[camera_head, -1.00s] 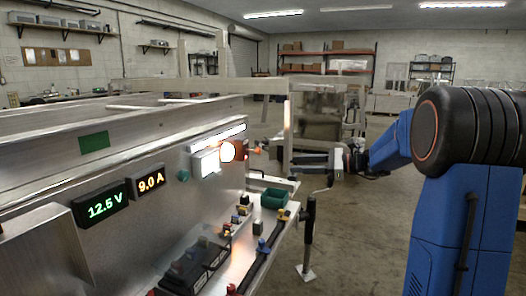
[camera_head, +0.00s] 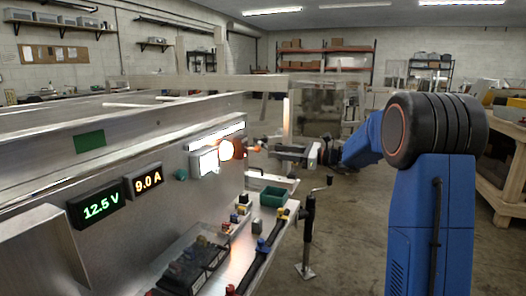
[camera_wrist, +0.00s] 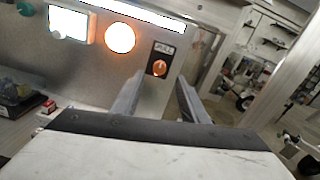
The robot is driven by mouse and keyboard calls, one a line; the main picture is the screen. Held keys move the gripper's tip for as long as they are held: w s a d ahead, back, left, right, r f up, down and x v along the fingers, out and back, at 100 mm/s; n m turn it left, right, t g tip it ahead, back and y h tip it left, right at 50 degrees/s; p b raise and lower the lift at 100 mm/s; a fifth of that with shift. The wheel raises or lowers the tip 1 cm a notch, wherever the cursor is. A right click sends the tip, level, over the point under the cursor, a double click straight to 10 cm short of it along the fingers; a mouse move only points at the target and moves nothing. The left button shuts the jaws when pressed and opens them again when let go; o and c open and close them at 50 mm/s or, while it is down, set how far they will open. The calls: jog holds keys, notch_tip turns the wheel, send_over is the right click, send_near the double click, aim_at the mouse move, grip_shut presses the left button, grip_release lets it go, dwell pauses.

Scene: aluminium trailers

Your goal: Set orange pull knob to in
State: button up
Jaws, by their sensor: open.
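The orange pull knob (camera_wrist: 159,68) sits on a small black label plate on the aluminium panel (camera_wrist: 90,60), right of a glowing round orange light. In the head view the knob (camera_head: 257,149) is a tiny orange spot beyond the bright light. My gripper (camera_wrist: 158,82) is open and empty. Its two fingers point at the panel, one on each side of the knob in the wrist view. In the head view the gripper (camera_head: 272,147) is close to the knob. I cannot tell whether the fingers touch anything.
The glowing orange light (camera_wrist: 119,38) and a lit white rectangular lamp (camera_wrist: 68,24) are left of the knob. A shelf below the panel holds a green bin (camera_head: 273,197) and several small parts. A jack with a crank handle (camera_head: 309,225) stands in front. The floor behind is open.

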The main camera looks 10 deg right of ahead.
aim_at(260, 149)
jog(key=x, duration=0.7)
jog(key=shift+a, duration=0.1)
